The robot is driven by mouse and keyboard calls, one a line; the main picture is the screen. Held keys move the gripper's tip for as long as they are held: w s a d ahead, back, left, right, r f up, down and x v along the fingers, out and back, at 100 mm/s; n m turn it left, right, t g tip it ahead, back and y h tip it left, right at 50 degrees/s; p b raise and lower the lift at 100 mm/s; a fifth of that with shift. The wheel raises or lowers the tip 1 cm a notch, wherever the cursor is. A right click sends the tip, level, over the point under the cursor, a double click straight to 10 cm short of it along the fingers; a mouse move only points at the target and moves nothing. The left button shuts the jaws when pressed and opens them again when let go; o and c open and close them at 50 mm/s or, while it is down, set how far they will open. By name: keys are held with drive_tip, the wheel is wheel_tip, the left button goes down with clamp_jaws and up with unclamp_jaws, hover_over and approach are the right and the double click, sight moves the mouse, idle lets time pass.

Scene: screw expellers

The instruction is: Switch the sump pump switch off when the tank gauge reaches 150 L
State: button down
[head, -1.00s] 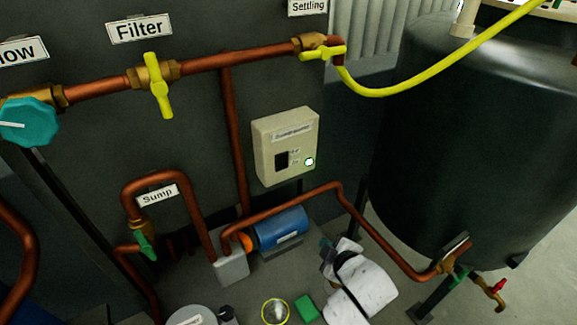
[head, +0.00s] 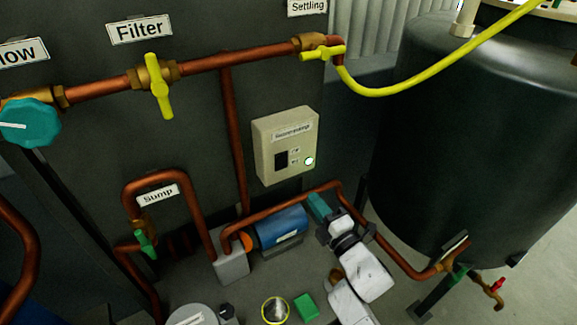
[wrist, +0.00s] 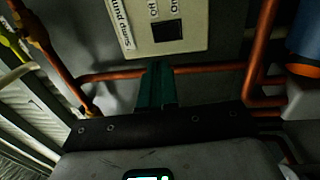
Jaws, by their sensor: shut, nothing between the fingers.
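The sump pump switch box (head: 270,135) is a cream panel on the dark wall, with a black switch (head: 281,160) and a lit green-white lamp (head: 309,161). In the wrist view, the fingertips (wrist: 157,68) point towards the box's lower edge. The dark tank (head: 470,150) stands at right. No gauge reading is legible.
A copper pipe (head: 285,202) and blue pump (head: 282,228) lie close to my gripper. A yellow hose (head: 400,92) runs above, from the yellow-handled valve to the tank top. A green block (head: 305,306) and round container (head: 275,310) stand below.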

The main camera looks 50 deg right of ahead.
sight(283, 158)
drive_tip(key=p+x, duration=0.1)
drive_tip(key=x, duration=1.3)
drive_tip(key=shift+w+r, duration=0.1)
drive_tip(key=shift+w, duration=0.05)
